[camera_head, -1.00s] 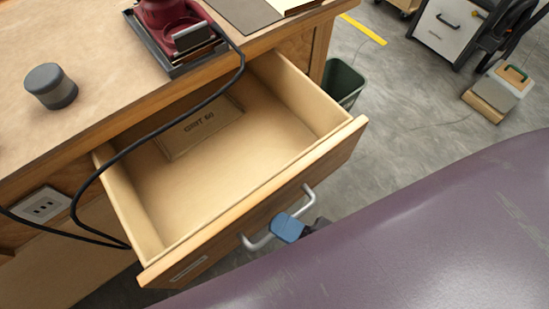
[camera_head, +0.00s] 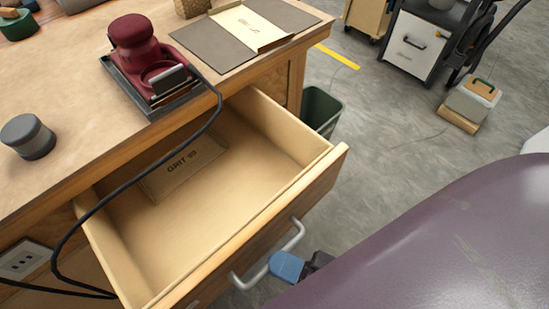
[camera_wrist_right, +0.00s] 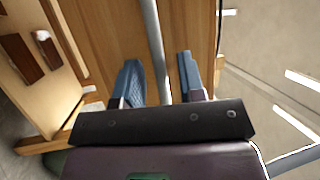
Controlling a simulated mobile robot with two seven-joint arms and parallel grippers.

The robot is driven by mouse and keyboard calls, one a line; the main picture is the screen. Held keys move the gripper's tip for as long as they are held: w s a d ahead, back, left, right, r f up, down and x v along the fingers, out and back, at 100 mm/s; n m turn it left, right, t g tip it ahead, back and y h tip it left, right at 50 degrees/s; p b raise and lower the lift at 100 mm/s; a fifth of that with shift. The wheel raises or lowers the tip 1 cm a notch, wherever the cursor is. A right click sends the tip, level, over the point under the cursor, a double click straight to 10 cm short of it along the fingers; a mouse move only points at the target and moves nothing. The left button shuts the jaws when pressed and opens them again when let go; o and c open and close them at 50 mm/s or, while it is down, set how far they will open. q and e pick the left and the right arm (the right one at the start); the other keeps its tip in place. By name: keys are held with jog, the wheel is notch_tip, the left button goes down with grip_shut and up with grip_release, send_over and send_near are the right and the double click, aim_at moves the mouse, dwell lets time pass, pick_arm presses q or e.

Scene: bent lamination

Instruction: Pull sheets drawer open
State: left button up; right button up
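The wooden drawer (camera_head: 240,172) stands pulled out from the bench, with a flat piece marked GRIT 60 (camera_head: 183,168) lying inside at the back. Its grey bar handle (camera_head: 270,258) is on the front. My right gripper (camera_head: 287,266) is just outside the handle, with a blue finger showing close to the bar. In the right wrist view my right gripper (camera_wrist_right: 158,74) has its two blue fingers spread apart, with the handle bar (camera_wrist_right: 153,35) in line with the gap and not clamped. My left gripper is not in view.
A red sander (camera_head: 148,62) sits on a dark tray on the bench, its black cord hanging over the drawer. A grey round container (camera_head: 28,137) and an open folder (camera_head: 245,28) also lie there. A green bin (camera_head: 320,110) stands beyond the drawer.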

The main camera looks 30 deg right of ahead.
jog(key=v, duration=0.9)
jog(key=shift+s, duration=0.2)
jog(key=shift+d, duration=0.15)
